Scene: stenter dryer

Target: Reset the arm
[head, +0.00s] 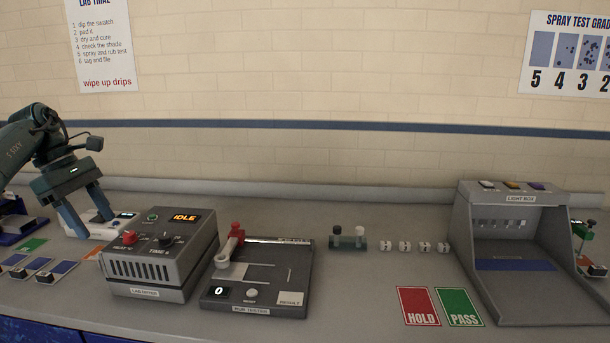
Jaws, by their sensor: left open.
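My left gripper (93,218) comes in from the left, pointing down with its two fingers spread. It is open and appears empty, in front of a white device with a small display (103,228), which it partly hides. The rub tester (258,290) is a dark flat unit with a counter reading 0. Its light arm (231,250) has a red knob and lies at the left side of the unit, well to the right of my gripper. My right gripper is not in view.
The lab dryer (150,275), showing IDLE, stands between my gripper and the rub tester. Small bottles in a rack (348,240) and several white cubes (405,247) are behind.

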